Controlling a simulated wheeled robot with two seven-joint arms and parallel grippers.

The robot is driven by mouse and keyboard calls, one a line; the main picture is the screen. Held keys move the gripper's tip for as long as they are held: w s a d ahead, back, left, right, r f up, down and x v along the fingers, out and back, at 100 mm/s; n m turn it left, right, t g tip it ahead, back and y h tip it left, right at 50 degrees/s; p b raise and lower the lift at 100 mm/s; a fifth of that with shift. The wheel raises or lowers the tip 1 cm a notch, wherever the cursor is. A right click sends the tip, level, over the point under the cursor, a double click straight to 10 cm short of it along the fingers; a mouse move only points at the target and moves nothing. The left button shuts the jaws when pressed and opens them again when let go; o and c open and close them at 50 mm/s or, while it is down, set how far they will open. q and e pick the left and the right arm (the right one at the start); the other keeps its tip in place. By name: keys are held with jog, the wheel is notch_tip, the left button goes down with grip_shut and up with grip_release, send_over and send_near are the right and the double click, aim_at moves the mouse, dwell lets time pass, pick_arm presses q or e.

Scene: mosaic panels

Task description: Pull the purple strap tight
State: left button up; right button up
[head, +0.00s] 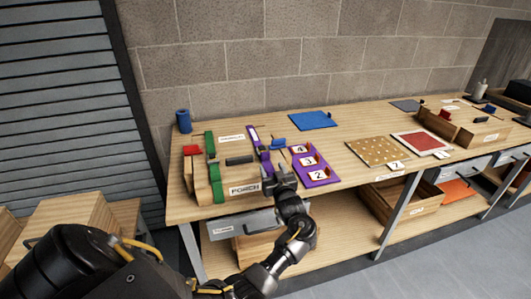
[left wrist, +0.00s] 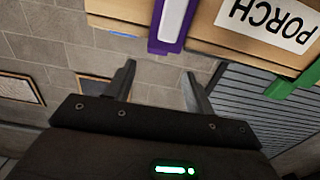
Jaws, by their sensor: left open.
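The purple strap (head: 254,137) runs over the right part of a wooden box labelled PORCH (head: 243,189). A pale strip shows on the strap. In the left wrist view the strap (left wrist: 158,43) hangs over the box edge beside the PORCH label (left wrist: 266,22), and its upper part leaves the frame. My left gripper (head: 279,175) is at the front right corner of the box, close to the strap's lower end. In the left wrist view its fingers (left wrist: 159,75) are apart with nothing between them, and the strap is just beyond the tips. My right gripper is not in view.
A green strap (head: 212,160) crosses the box's left part. A purple step rack (head: 314,166) with numbered plates stands close to the right of my left gripper. A blue panel (head: 312,120), a dotted panel (head: 377,151) and a red panel (head: 417,143) lie farther right. A drawer (head: 240,224) is below.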

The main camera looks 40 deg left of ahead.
aim_at(266, 155)
pick_arm(q)
jog(key=p+x, duration=0.1)
jog(key=x, duration=0.8)
jog(key=shift+d+f+p, duration=0.1)
jog(key=shift+d+p, duration=0.05)
jog(key=shift+p, duration=0.2)
jog(key=shift+w+a, duration=0.5)
jog(key=shift+f, duration=0.1)
